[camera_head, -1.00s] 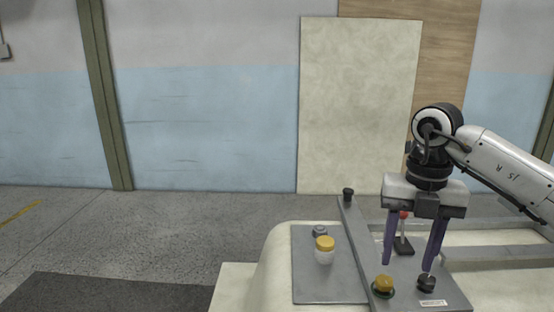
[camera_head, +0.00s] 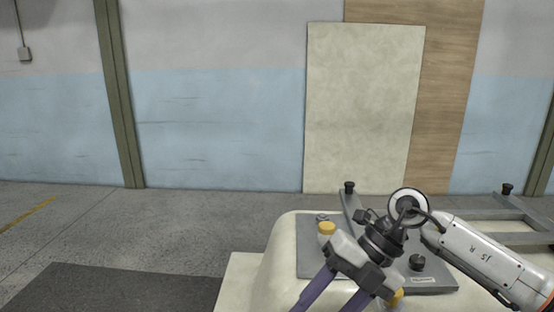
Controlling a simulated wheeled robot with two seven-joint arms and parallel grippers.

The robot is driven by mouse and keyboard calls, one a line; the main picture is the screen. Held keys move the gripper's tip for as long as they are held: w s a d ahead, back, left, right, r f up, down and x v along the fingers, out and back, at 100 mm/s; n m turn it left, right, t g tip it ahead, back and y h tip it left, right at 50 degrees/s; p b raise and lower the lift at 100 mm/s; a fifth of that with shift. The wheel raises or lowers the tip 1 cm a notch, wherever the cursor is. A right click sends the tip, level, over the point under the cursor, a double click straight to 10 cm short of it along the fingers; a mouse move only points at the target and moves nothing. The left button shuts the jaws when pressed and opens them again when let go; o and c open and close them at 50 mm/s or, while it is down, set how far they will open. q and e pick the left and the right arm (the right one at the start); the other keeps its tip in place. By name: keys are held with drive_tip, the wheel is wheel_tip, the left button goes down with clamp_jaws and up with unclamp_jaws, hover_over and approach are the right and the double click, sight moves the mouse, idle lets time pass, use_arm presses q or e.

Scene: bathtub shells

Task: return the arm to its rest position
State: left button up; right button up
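My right arm comes in from the right edge. Its gripper (camera_head: 334,303) hangs tilted down and to the left in front of the bathtub shell's control panel (camera_head: 308,262). The two purple fingers are spread apart with nothing seen between them; their tips run to the bottom edge of the picture. A yellow-topped knob (camera_head: 327,228) shows just behind the gripper, and another yellow knob (camera_head: 396,297) is partly hidden by it. A black knob (camera_head: 417,262) stands on the panel right of the wrist. My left gripper is not in view.
The cream bathtub shell (camera_head: 270,262) lies under the panel, with grey rails (camera_head: 490,213) and black knobs (camera_head: 507,189) behind. Cream and wooden boards lean on the far wall. The floor (camera_head: 200,225) on the left is clear, with a dark mat (camera_head: 110,290).

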drive_tip(key=s+a+r+m+t+y, duration=0.2)
drive_tip(key=a+r+m+y, duration=0.15)
drive_tip(key=a+y, duration=0.3)
drive_tip(key=s+a+r+m+t+y, duration=0.2)
drive_tip(key=a+m+t+y, duration=0.15)
drive_tip(key=a+y, duration=0.3)
drive_tip(key=w+d+f+m+t+h, duration=0.4)
drive_tip(key=d+f+m+t+h, duration=0.85)
drive_tip(key=m, duration=0.65)
drive_tip(key=s+d+f+m+g+h, duration=0.2)
drive_tip(key=s+d+f+m+g, duration=0.1)
drive_tip(key=s+f, duration=0.6)
drive_tip(key=s+d+f+m+g+h, duration=0.3)
drive_tip(key=s+d+f, duration=0.3)
drive_tip(key=f, duration=0.8)
drive_tip(key=s+m+g, duration=0.1)
drive_tip(key=s, duration=0.2)
drive_tip(key=shift+s+d+f, duration=0.15)
